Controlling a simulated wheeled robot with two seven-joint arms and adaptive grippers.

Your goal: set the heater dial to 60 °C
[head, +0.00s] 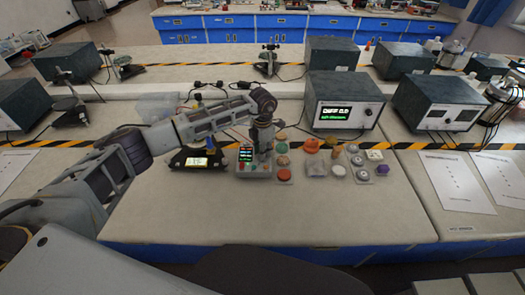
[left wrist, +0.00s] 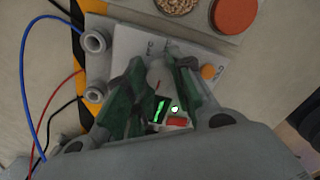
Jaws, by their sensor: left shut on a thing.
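A small grey control box (head: 246,168) stands on the bench in the head view, with lit green and red readouts on its left part. The readouts are too small to read. My left gripper (head: 263,142) comes down onto the box from above and hides much of its top. In the left wrist view, the pale panel (left wrist: 135,42) carries a light round dial (left wrist: 157,74) with a thin red mark. The left gripper's green fingers (left wrist: 155,80) are shut on the dial, one on each side. A green display (left wrist: 159,110) glows beside it, partly hidden. My right gripper is not in view.
A grey instrument (head: 342,88) stands behind. The bench front is clear.

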